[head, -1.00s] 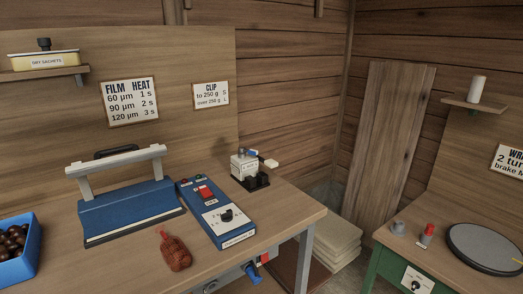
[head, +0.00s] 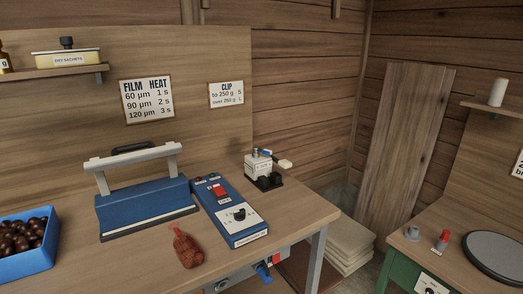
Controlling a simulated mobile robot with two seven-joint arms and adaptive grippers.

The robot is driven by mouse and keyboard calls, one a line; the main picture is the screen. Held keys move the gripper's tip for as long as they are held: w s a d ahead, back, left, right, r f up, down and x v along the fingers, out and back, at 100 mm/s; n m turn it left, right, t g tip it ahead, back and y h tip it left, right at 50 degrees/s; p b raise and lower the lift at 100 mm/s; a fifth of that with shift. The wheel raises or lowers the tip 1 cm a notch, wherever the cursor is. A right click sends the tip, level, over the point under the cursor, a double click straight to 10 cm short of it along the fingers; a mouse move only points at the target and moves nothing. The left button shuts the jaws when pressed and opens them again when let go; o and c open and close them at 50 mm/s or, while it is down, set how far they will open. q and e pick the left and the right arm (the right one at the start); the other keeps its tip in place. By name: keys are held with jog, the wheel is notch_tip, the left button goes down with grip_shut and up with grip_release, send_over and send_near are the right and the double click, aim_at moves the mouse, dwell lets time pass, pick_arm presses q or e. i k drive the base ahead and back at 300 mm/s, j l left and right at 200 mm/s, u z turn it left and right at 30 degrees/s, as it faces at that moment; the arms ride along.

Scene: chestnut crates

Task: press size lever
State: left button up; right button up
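A small metal clip machine (head: 259,166) on a black base stands at the back right of the wooden bench. It has a blue part on top and a pale-tipped lever (head: 284,163) sticking out to its right. I cannot tell for sure which part is the size lever or how it is set. A wall sign (head: 226,94) reads CLIP, to 250 g S, over 250 g L. Neither of my grippers shows in the head view.
A blue sealer (head: 146,207) with a raised pale bar and a blue control box (head: 228,211) stand left of the clip machine. A filled red net bag (head: 187,249) lies in front. A blue crate (head: 27,262) of chestnuts is at left. A green-framed table (head: 440,262) stands at right.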

aim_at(255, 149)
jog(key=u, duration=0.45)
jog(key=j+u, duration=0.15)
jog(key=u, duration=0.25)
jog(key=i+u, duration=0.1)
jog(key=u, duration=0.75)
jog(key=i+u, duration=0.1)
jog(key=u, duration=0.35)
jog(key=j+u, duration=0.1)
jog(key=u, duration=0.3)
jog(key=z, duration=2.4)
jog(key=i+l+u, duration=0.15)
jog(key=l, duration=0.25)
jog(key=i+l+u, duration=0.1)
jog(key=l, duration=0.3)
